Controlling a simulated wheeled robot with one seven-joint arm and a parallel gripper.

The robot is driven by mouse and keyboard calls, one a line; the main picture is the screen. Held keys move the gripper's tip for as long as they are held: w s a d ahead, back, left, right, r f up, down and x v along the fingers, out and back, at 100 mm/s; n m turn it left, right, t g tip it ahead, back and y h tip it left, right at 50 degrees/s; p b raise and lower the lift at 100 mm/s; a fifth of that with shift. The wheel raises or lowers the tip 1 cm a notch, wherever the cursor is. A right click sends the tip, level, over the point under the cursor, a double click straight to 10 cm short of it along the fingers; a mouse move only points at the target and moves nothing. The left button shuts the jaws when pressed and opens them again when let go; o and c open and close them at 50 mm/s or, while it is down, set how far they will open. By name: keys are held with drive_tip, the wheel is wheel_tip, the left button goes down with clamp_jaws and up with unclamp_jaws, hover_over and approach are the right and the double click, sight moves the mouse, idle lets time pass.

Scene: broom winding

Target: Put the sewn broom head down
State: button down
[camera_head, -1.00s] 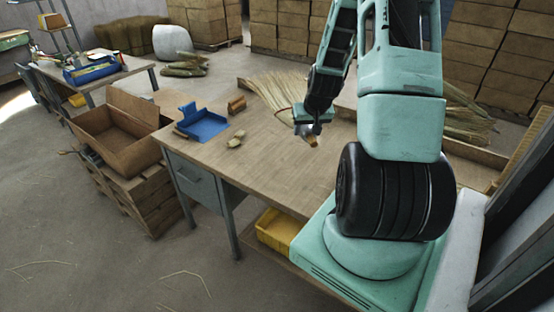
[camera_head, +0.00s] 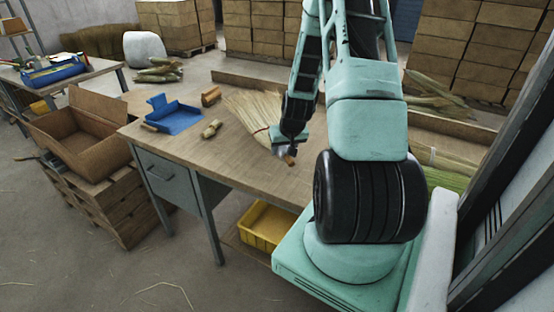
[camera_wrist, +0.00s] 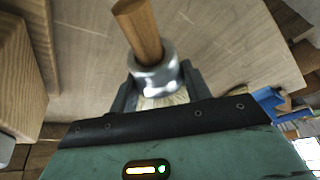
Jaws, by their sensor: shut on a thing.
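The sewn broom head (camera_head: 252,112) is a fan of pale straw with a metal collar and a short wooden stub. In the head view its straw spreads to the upper left over the wooden table (camera_head: 190,148). My gripper (camera_head: 284,141) is shut on it near the collar. In the wrist view the stub (camera_wrist: 138,28) and shiny collar (camera_wrist: 157,76) show between the fingers of my gripper (camera_wrist: 160,90), above the tabletop (camera_wrist: 225,45). Most of the straw is hidden there. I cannot tell whether the straw touches the table.
An open cardboard box (camera_head: 75,135) stands on pallets further left. A yellow bin (camera_head: 266,226) sits under the table. The table's front middle is clear.

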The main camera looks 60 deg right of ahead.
sight(283, 171)
drive_tip(key=shift+f+p, duration=0.35)
drive_tip(key=shift+f, duration=2.8)
drive_tip(key=c, duration=0.7)
unclamp_jaws()
drive_tip(key=shift+o, duration=0.2)
drive_tip(key=v, duration=1.2)
drive_tip(key=shift+b, duration=0.4)
drive_tip(key=shift+w+a, duration=0.1)
